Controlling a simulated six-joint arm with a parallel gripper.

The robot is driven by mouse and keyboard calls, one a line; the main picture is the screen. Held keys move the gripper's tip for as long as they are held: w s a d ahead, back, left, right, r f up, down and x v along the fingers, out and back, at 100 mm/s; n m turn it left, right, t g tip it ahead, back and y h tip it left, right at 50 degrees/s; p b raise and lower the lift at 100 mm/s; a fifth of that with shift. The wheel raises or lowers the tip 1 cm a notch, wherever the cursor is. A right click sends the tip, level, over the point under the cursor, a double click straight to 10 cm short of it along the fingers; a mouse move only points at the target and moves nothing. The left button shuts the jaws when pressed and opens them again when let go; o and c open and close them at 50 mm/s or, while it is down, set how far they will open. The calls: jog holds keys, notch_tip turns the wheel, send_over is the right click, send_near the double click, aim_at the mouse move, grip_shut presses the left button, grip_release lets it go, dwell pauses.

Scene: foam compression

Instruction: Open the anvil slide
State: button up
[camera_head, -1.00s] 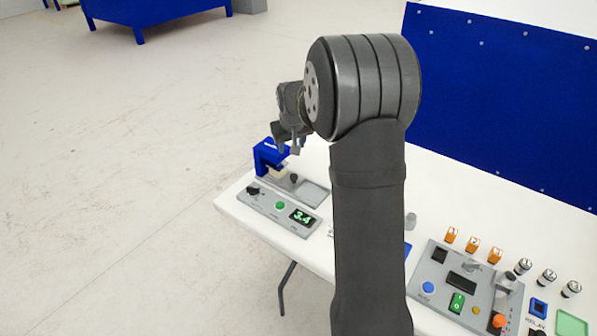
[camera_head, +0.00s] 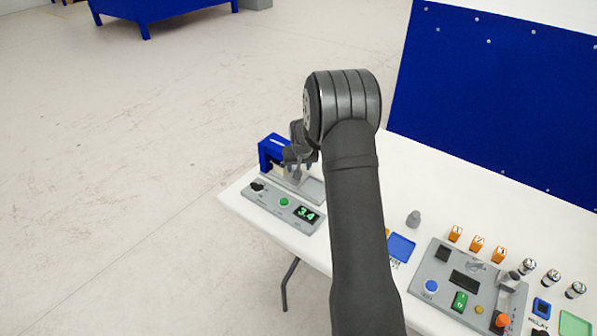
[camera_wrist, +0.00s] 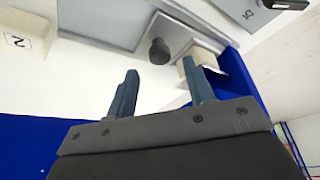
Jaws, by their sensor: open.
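The blue press frame (camera_head: 268,148) stands at the near left of the table, on a grey base. In the wrist view, the grey slide (camera_wrist: 183,37) carries a dark round knob (camera_wrist: 160,51). A cream foam block (camera_wrist: 203,68) sits beside it, by the blue frame (camera_wrist: 234,62). My gripper (camera_wrist: 160,69) is open and empty, its two fingers apart. The knob appears just beyond the fingertips and between them in the picture; contact cannot be told. In the head view, my gripper (camera_head: 297,172) covers the knob and part of the slide.
The press's control panel (camera_head: 283,207) has a black knob, a green button and a display reading 3.4. A blue tray (camera_head: 401,247), a grey weight (camera_head: 413,219) and a second panel (camera_head: 465,285) stand to the right.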

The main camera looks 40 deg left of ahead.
jog(key=shift+x, duration=2.05)
grip_shut()
